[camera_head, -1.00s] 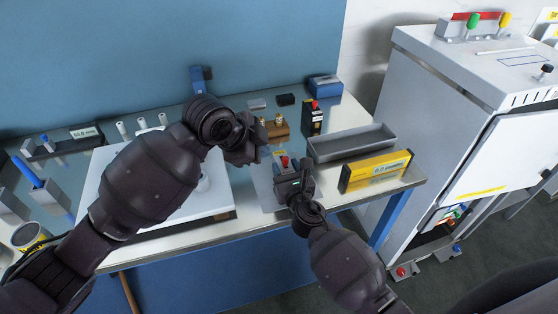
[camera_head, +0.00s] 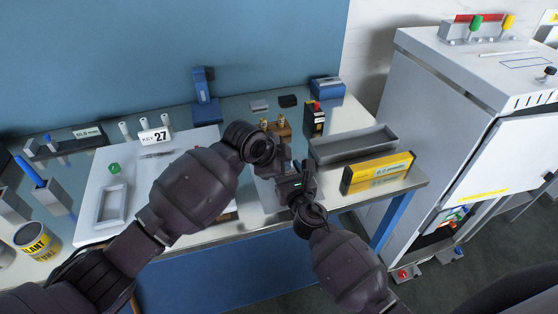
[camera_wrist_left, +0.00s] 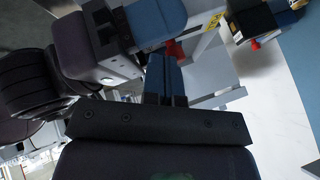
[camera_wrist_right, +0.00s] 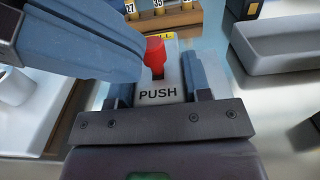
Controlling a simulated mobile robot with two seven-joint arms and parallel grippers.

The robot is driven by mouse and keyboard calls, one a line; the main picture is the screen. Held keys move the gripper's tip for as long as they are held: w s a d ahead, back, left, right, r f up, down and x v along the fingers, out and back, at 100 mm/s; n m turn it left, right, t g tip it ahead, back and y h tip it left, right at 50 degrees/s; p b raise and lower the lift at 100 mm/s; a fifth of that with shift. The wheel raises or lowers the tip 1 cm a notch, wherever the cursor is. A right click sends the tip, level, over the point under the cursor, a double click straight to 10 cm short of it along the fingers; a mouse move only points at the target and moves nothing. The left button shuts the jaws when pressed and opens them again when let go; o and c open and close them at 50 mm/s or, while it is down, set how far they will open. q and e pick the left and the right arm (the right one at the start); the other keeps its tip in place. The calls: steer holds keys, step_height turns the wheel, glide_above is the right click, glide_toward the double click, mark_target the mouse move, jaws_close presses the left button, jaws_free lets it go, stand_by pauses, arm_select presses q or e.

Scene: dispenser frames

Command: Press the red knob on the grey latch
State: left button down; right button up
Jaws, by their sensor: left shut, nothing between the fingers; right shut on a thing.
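The grey latch (camera_wrist_right: 172,78), marked PUSH, stands between the fingers of my right gripper (camera_wrist_right: 160,98), which is shut on it. The red knob (camera_wrist_right: 154,54) sits on the latch's upper face in the right wrist view. My left gripper (camera_wrist_left: 166,62) is shut and empty. Its blue fingers come in from the left in the right wrist view, with the tips right beside the knob; I cannot tell whether they touch. The knob (camera_wrist_left: 174,50) also shows just past these fingers in the left wrist view. In the head view my left gripper (camera_head: 284,163) hides the knob.
A grey tray (camera_head: 352,146) and a yellow box (camera_head: 378,172) lie right of the latch. A black box with a red button (camera_head: 314,118) and a brown block (camera_head: 279,129) stand behind. A white panel (camera_head: 88,205) lies left.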

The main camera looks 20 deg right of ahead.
arm_select(q)
steer(key=w, duration=0.3)
steer(key=shift+w+a, duration=0.1)
steer(key=shift+w, duration=0.1)
stand_by(0.3)
steer(key=v, duration=1)
stand_by(0.4)
stand_by(0.4)
arm_select(e)
steer(key=o, duration=1.2)
